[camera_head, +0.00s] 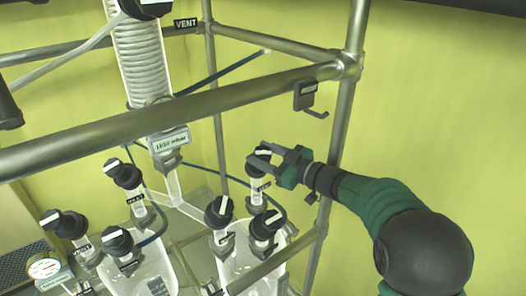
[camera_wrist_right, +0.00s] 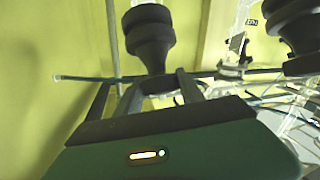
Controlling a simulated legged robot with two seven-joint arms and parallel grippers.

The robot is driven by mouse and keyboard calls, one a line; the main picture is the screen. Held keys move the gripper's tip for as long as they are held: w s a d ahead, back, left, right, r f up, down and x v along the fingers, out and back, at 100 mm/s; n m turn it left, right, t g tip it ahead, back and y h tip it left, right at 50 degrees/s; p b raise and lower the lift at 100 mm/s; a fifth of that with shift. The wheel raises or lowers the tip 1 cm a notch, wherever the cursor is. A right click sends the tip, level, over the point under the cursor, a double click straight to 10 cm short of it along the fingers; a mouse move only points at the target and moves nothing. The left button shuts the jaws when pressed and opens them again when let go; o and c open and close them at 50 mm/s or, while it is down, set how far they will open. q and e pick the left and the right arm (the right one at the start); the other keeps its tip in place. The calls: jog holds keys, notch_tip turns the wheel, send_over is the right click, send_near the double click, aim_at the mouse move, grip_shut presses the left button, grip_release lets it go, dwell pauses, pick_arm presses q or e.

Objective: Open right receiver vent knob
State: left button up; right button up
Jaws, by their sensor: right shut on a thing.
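A black vent knob (camera_head: 257,163) with a white mark tops a glass neck at the back of the right receiver (camera_head: 240,266). A small dark label on that neck is too small to read. My right gripper (camera_head: 261,155) reaches in from the right, its fingers closed around this knob. In the right wrist view a black knob (camera_wrist_right: 150,38) stands at the far end of the two fingers (camera_wrist_right: 157,92). The fingers partly cover the knob in the head view, so its exact turn is hard to tell. My left gripper is not in view.
Other black knobs (camera_head: 219,211) (camera_head: 265,226) stand close in front on the right receiver. The left receiver (camera_head: 140,270) carries several more. A thick metal rail (camera_head: 150,122) crosses above, and an upright post (camera_head: 340,135) stands beside my right arm. A coil condenser (camera_head: 142,60) hangs at upper left.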

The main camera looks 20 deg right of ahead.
aim_at(262, 158)
jog(key=o, duration=0.9)
jog(key=shift+r, duration=0.15)
jog(key=o, duration=0.5)
jog(key=shift+w, duration=0.15)
jog(key=shift+c, duration=0.2)
notch_tip(262, 158, up, 3)
jog(key=shift+w+f+b, duration=0.1)
jog(key=shift+f+b, duration=0.1)
jog(key=shift+b, duration=0.65)
jog(key=s+b, duration=0.1)
jog(key=s, duration=0.1)
jog(key=s+a+b, duration=0.1)
jog(key=s, duration=0.1)
jog(key=s+a+b, duration=0.1)
jog(key=s, duration=0.2)
jog(key=shift+r, duration=0.35)
jog(key=s+a+r+b, duration=0.1)
jog(key=s+a+b, duration=0.1)
jog(key=s, duration=0.6)
jog(key=shift+s+a+r, duration=0.15)
jog(key=shift+s+a, duration=0.1)
jog(key=shift+a, duration=0.05)
jog(key=shift+w, duration=0.15)
